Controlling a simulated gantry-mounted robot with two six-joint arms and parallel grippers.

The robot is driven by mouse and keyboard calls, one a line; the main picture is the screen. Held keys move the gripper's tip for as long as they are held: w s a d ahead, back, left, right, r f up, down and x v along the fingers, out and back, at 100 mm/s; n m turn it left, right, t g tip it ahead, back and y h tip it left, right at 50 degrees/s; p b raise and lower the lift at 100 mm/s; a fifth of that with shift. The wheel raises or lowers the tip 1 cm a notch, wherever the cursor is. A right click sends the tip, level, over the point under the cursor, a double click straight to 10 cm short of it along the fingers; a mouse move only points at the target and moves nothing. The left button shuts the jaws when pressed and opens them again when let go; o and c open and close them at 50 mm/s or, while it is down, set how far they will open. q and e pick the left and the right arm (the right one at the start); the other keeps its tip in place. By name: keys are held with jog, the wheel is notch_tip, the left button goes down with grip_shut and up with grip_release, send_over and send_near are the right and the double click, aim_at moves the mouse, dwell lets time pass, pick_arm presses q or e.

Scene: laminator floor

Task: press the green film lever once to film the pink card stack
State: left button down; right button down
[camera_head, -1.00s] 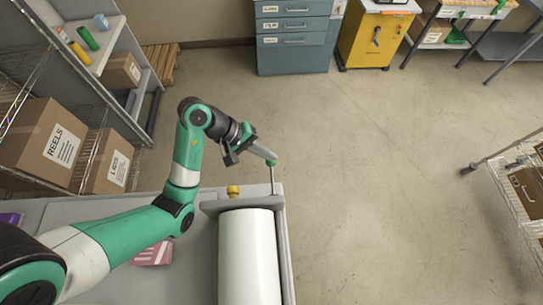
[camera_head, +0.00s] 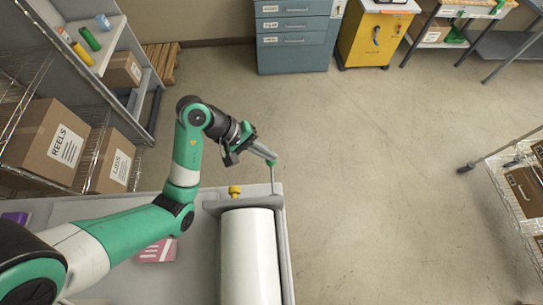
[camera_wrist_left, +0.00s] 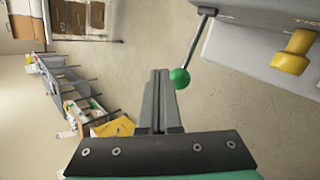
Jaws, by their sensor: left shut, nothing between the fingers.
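The green film lever's ball knob (camera_head: 271,162) tops a thin grey rod (camera_head: 273,180) at the far right corner of the laminator (camera_head: 249,255), which holds a white roll. My left gripper (camera_head: 266,155) is shut and empty, its tip at the knob. In the left wrist view the green knob (camera_wrist_left: 180,77) sits just right of the shut fingers (camera_wrist_left: 160,75), partly overlapped by them; I cannot tell if they touch. The pink card stack (camera_head: 156,251) lies on the grey bench top, partly hidden by my left arm. My right gripper is not in view.
A yellow knob (camera_head: 234,190) stands left of the lever; it also shows in the wrist view (camera_wrist_left: 294,53). A purple item (camera_head: 15,219) lies at the left. Shelves with boxes (camera_head: 48,142) stand at left, a wire rack (camera_head: 510,190) at right. Open floor lies beyond the bench.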

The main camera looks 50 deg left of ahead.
pick_arm(q)
jog(key=r+p, duration=0.2)
jog(key=r, duration=0.1)
jog(key=d+r+p, duration=0.1)
jog(key=p, duration=0.1)
jog(key=shift+s+d+r, duration=0.1)
jog(key=shift+s+r, duration=0.25)
jog(key=shift+r, duration=0.05)
dwell(0.7)
